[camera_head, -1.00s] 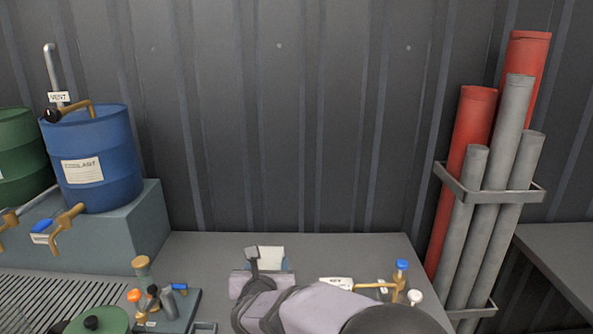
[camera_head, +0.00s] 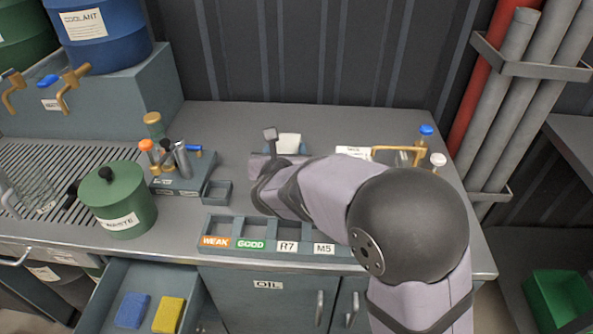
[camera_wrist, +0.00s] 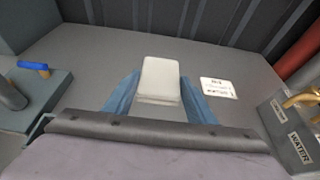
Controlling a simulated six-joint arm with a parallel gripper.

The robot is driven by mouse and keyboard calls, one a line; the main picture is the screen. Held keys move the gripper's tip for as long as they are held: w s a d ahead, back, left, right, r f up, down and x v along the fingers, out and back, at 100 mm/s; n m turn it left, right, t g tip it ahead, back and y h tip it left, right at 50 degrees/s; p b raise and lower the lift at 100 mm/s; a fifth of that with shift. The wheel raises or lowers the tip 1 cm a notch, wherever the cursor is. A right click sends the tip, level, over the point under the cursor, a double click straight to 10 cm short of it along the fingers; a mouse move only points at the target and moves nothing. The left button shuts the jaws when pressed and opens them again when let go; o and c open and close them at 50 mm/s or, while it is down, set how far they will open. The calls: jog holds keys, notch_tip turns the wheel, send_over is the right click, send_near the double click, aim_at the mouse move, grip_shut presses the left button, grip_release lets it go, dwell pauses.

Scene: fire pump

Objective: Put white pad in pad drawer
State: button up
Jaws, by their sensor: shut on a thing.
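The white pad (camera_head: 289,143) is a small pale block towards the back of the bench, partly hidden by my arm in the head view. In the wrist view the white pad (camera_wrist: 161,78) lies between the two blue fingers of my gripper (camera_wrist: 160,84), which is shut on it. In the head view my gripper (camera_head: 287,150) is mostly hidden behind its wrist. An open drawer (camera_head: 193,296) below the bench front at lower left holds a blue pad (camera_head: 131,310) and a yellow pad (camera_head: 169,314).
A green waste pot (camera_head: 118,205) stands on the bench above the drawer. A labelled compartment tray (camera_head: 270,244) lies along the front. A tool and vial stand (camera_head: 178,178) is left of my gripper, and a brass pipe fixture (camera_head: 400,150) is at right.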

jog(key=shift+f, duration=4.75)
jog(key=shift+f+b, duration=0.2)
jog(key=shift+b, duration=0.1)
jog(key=o, duration=1.1)
jog(key=shift+r, duration=0.1)
jog(key=shift+r, duration=0.1)
jog(key=v, duration=1)
jog(key=shift+s+r, duration=0.2)
jog(key=shift+s, duration=0.1)
jog(key=shift+s+r, duration=0.25)
jog(key=shift+s, duration=0.35)
jog(key=shift+o, duration=0.5)
